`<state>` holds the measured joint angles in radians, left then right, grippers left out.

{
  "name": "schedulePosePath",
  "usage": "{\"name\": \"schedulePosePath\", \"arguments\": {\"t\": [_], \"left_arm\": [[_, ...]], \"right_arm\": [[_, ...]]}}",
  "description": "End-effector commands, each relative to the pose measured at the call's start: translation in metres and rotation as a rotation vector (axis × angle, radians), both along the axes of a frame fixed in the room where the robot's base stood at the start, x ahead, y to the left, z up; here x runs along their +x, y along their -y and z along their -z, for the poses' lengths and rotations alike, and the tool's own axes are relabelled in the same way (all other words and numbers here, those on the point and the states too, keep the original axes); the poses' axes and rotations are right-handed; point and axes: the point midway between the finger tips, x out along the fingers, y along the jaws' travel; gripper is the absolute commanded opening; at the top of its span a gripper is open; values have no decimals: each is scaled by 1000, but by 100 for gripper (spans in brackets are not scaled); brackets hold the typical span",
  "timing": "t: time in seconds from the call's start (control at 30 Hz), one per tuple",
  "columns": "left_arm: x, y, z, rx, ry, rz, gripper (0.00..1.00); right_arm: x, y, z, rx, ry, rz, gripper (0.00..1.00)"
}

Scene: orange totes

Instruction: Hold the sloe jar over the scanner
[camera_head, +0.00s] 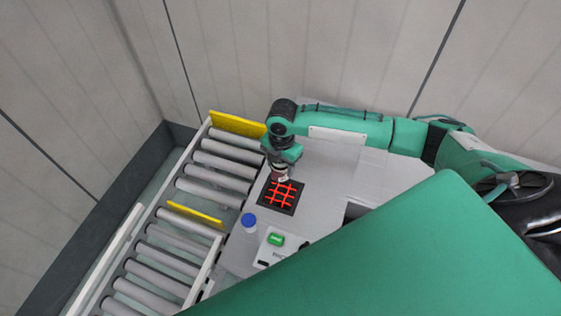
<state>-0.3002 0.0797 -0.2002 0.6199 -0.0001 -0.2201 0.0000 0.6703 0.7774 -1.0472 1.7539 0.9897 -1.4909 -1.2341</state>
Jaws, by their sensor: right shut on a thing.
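The scanner (270,205) is a black square plate with a bright red grid, set in the pale counter. My right gripper (282,168) points down at the scanner's far edge and is shut on a small jar (282,174). The jar shows a pale and dark red band under the jaws, and the gripper hides its top. In the picture the jar overlaps the upper part of the red grid; the gap between jar and scanner is hard to judge. The jar's label is too small to read. My left gripper does not show.
A panel with a green button (275,239) lies in front. A roller conveyor (190,225) with yellow bars (236,124) runs along the left. A large green part of mine covers the lower right.

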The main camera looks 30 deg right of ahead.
Motion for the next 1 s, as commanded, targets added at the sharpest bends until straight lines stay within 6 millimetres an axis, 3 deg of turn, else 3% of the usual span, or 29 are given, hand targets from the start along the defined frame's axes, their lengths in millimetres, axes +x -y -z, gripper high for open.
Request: {"name": "schedulePosePath", "arguments": {"t": [0.27,0.7,1.0], "left_arm": [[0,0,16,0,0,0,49],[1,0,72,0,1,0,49],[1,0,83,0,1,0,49]], "right_arm": [[0,0,17,0,0,-7,20],[0,0,74,0,2,-6,20],[0,0,85,0,2,-6,20]]}}
